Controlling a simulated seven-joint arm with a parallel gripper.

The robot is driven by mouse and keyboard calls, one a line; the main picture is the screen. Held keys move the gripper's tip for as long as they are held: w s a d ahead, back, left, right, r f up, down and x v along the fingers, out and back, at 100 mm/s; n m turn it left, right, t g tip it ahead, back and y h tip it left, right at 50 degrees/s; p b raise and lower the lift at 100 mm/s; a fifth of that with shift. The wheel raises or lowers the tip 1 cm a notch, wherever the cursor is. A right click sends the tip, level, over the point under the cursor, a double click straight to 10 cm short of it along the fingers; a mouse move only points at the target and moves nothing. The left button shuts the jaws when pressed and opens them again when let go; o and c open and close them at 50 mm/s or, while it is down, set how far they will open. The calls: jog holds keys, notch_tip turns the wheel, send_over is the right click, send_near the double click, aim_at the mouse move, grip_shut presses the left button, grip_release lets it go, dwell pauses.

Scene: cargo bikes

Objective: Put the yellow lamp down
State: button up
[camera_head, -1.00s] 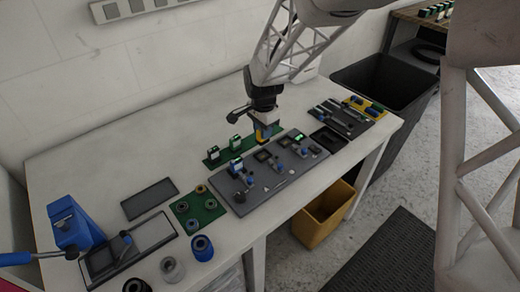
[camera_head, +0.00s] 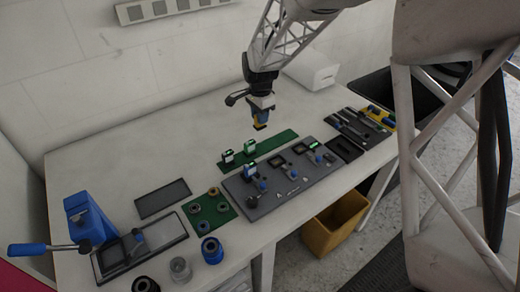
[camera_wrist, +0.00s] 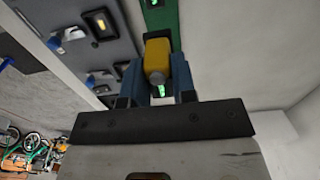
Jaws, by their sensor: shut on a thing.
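My gripper (camera_head: 261,122) is shut on the yellow lamp and holds it above the table, by the back edge of the green strip in the head view. In the wrist view the lamp (camera_wrist: 157,58) is a rounded yellow block between the blue fingers of my gripper (camera_wrist: 158,80), with a small green-lit part below it. The green strip (camera_head: 279,142) carries two white-and-green lamps (camera_head: 250,146) toward its left end. Its right part is bare. The strip also shows behind the lamp in the wrist view (camera_wrist: 166,22).
A grey board (camera_head: 285,197) with switches and a similar lamp lies in front of the strip. A green mat with rings (camera_head: 222,217), a dark tray (camera_head: 163,198) and a blue lever press (camera_head: 88,220) stand left. A yellow bin (camera_head: 335,225) is below the table edge.

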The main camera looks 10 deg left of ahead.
send_over(260, 149)
jog(key=shift+f, duration=3.15)
jog(key=shift+f, duration=1.85)
jog(key=shift+f, duration=0.2)
jog(key=o, duration=0.9)
jog(key=shift+r, duration=0.2)
